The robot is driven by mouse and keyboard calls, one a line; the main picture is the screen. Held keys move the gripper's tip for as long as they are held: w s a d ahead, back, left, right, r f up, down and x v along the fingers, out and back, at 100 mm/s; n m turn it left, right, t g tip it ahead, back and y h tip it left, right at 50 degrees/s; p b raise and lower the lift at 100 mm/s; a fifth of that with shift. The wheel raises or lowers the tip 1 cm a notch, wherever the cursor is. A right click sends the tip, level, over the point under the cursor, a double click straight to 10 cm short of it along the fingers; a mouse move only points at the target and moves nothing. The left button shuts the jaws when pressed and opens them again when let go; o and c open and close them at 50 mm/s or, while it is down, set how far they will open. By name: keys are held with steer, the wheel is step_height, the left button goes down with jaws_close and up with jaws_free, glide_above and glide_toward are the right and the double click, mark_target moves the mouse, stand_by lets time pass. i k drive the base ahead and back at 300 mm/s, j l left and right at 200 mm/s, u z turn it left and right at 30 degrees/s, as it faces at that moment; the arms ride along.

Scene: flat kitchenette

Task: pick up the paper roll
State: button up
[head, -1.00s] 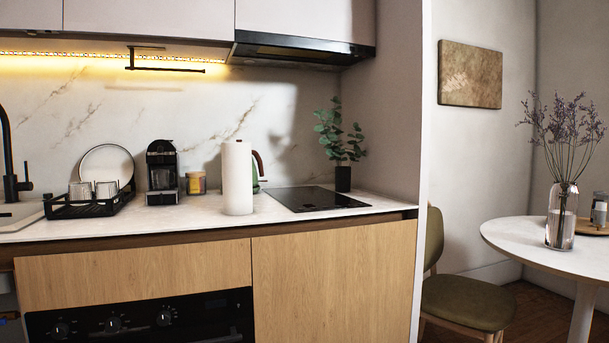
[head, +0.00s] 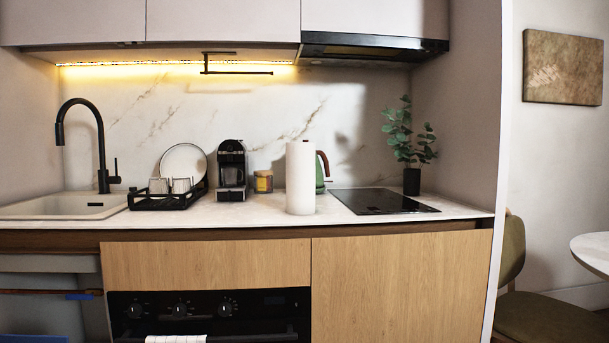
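The paper roll (head: 300,178) is a tall white cylinder standing upright on the white countertop (head: 250,213), near its front edge and left of the cooktop. A green kettle (head: 320,174) with a brown handle is partly hidden behind the roll's right side. My gripper is not in view.
A jar (head: 263,181), a black coffee machine (head: 231,170) and a dish rack (head: 168,197) with cups and a plate stand left of the roll. The black cooktop (head: 381,201) lies to the right, with a potted plant (head: 411,181) behind it. An oven (head: 215,311) is below.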

mark_target(299, 157)
steer(key=i+l, duration=0.15)
steer(key=i, duration=0.4)
steer(key=i+l+u, duration=0.15)
steer(key=i, duration=0.35)
steer(key=i+l, duration=0.2)
steer(key=i, duration=0.35)
